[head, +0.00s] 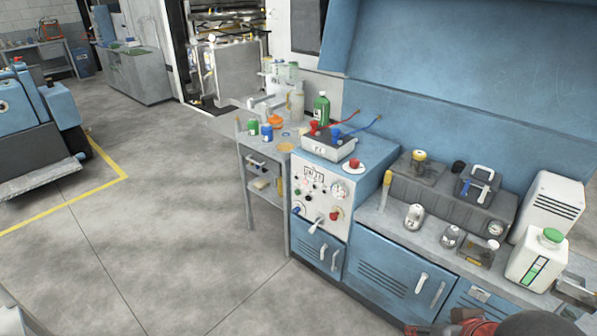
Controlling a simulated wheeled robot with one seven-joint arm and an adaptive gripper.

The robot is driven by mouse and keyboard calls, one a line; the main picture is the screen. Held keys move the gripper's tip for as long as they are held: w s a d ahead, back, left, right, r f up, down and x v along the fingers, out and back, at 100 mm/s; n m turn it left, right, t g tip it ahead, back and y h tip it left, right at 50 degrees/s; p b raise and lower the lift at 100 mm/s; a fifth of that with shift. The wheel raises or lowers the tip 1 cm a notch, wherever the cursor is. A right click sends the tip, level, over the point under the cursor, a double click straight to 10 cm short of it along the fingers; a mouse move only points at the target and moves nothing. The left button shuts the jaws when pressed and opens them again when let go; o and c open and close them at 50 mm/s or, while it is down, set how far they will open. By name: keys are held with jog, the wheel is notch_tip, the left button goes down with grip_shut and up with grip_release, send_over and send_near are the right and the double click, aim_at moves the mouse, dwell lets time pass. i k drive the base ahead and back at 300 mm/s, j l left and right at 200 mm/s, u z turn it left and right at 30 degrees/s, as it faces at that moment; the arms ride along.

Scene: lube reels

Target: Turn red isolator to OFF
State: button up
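A pale control panel (311,202) stands on the front of a blue cabinet at the middle of the head view. A red knob (335,215) sits low on its right side; it looks like the red isolator, but its pointer and markings are too small to read. A second red knob (354,163) stands on a white disc on the cabinet top, so I cannot be certain which is the isolator. I cannot make out my gripper in this view. Nothing is seen touching the panel.
A grey lever (316,225) sticks out below the panel's middle. The bench to the right holds a white jug (538,259) and small canisters. The floor (180,225) in front is clear.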

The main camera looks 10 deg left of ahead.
aim_at(353, 163)
jog(key=u, duration=0.15)
jog(key=i, duration=1.1)
jog(key=i+j+z, duration=0.1)
jog(key=i, duration=1)
